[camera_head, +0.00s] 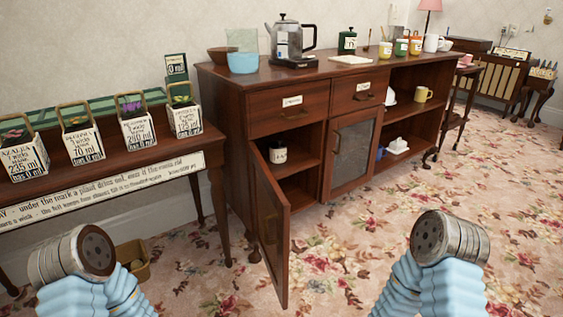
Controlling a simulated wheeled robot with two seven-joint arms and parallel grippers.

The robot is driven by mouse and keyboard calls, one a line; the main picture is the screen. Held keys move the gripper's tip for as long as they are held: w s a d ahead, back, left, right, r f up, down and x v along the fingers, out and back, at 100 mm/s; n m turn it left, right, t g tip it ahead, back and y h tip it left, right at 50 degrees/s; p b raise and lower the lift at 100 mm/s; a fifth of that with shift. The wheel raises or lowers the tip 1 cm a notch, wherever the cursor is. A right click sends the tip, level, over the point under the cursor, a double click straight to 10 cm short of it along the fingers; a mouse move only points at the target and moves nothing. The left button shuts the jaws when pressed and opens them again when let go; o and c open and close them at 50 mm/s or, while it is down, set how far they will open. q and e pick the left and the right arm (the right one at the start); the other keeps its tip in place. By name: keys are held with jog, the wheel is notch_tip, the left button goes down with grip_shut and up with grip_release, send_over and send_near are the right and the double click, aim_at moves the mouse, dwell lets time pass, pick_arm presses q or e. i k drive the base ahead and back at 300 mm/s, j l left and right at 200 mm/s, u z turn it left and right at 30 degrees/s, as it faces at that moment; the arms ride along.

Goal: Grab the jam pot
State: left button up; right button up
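A small white jar with a dark band and a lid (278,152) stands on the upper inner shelf of the brown sideboard (231,90), behind a door (270,225) that hangs open toward me. It looks like a jam pot, but I cannot read its label. Several coloured lidded pots, among them an orange one (385,50) and a red one (416,46), stand on the sideboard top; I cannot tell what they hold. My two arms show at the bottom left and bottom right, well short of the sideboard. No gripper fingers show on either.
The open door juts into the room. A kettle (289,42), a blue bowl (243,63) and a green canister (347,43) stand on the sideboard. A table with several lettered planters (138,129) is at left. The floral carpet (345,250) is clear ahead.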

aim_at(276, 156)
jog(key=l+z, duration=0.2)
jog(key=z, duration=1.3)
jog(key=i+u, duration=0.1)
jog(key=i, duration=0.55)
jog(key=i+l, duration=0.2)
jog(key=i, duration=0.45)
jog(key=i+l+u, duration=0.15)
jog(key=i, duration=0.5)
jog(key=i+u, duration=0.25)
jog(key=u, duration=0.25)
jog(key=i+u, duration=0.25)
jog(key=u, duration=0.25)
jog(key=i+l+u, duration=0.15)
jog(key=u, duration=0.35)
jog(key=i+l+u, duration=0.25)
jog(key=u, duration=0.25)
